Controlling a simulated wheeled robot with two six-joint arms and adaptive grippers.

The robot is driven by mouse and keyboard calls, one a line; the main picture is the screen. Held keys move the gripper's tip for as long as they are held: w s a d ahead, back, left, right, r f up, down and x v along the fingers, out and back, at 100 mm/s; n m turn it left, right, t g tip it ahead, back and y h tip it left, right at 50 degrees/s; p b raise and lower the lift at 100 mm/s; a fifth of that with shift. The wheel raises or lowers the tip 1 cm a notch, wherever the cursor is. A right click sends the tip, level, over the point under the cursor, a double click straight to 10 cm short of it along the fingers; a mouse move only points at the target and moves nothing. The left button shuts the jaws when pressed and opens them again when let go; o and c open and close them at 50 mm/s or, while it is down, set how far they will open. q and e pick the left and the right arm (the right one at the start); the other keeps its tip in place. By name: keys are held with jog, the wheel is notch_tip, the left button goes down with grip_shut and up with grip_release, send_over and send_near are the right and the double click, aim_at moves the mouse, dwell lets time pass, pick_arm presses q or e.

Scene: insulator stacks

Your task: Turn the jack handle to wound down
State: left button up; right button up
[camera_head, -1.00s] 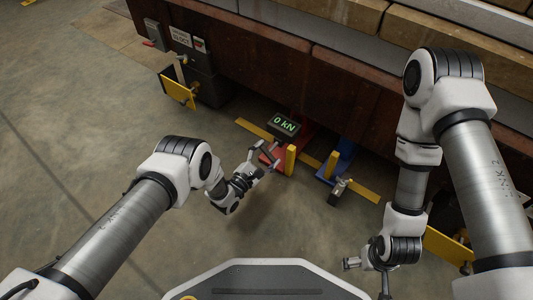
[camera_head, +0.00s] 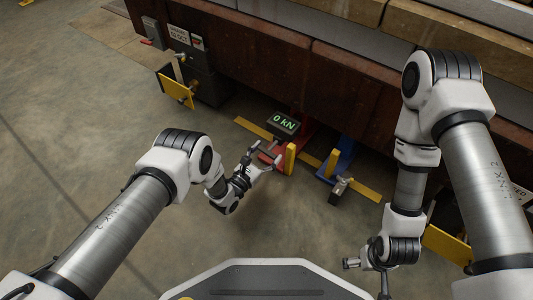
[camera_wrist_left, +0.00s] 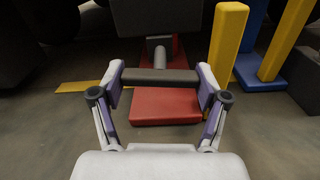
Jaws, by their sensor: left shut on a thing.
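The red jack (camera_head: 279,155) stands at the foot of the rusty beam, with a yellow post beside it. Its dark crossbar handle (camera_wrist_left: 147,76) lies level in the left wrist view, on a grey shaft above the red base (camera_wrist_left: 165,106). My left gripper (camera_head: 264,160) is at this handle. In the left wrist view its fingers (camera_wrist_left: 161,84) are shut on the handle, one at each end. A display (camera_head: 284,123) above the jack reads 0 kN. My right gripper (camera_head: 366,275) is at the lower right, empty and apart from the jack, its fingers spread.
A blue jack (camera_head: 338,162) with a yellow post and its own grey handle (camera_head: 340,188) stands close on the right. A dark unit with a yellow plate (camera_head: 175,90) is at the left. The rusty beam (camera_head: 335,85) overhangs the jacks. The floor in front is clear.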

pick_arm(q)
jog(key=o, duration=1.2)
jog(key=shift+c, duration=0.2)
jog(key=shift+a, duration=0.1)
jog(key=v, duration=1.2)
